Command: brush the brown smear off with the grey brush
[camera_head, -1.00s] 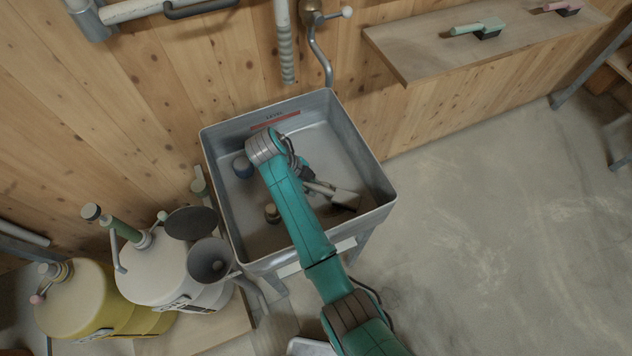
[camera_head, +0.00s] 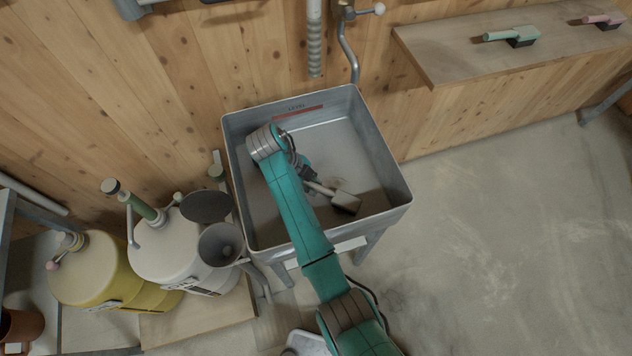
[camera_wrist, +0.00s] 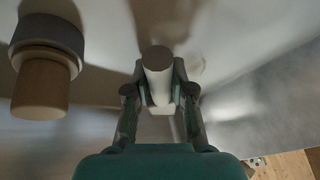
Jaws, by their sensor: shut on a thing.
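The grey brush (camera_head: 346,202) is inside the grey metal basin (camera_head: 398,180), its pale handle slanting up left to my gripper (camera_head: 306,174). My gripper (camera_wrist: 159,92) is shut on the handle (camera_wrist: 158,72), whose round end faces the wrist camera. The brush head is low over the basin floor in the head view; I cannot tell whether it touches. A faint brownish patch (camera_head: 339,183), possibly the smear, shows just beyond the head. My arm covers the left part of the basin floor.
A brown, dark-topped cylindrical thing (camera_wrist: 42,75) stands left of my gripper in the wrist view. White (camera_head: 165,250) and yellow (camera_head: 95,270) vessels stand left of the basin. A shelf (camera_head: 455,55) holds a green-handled brush (camera_head: 512,36). The floor at right is clear.

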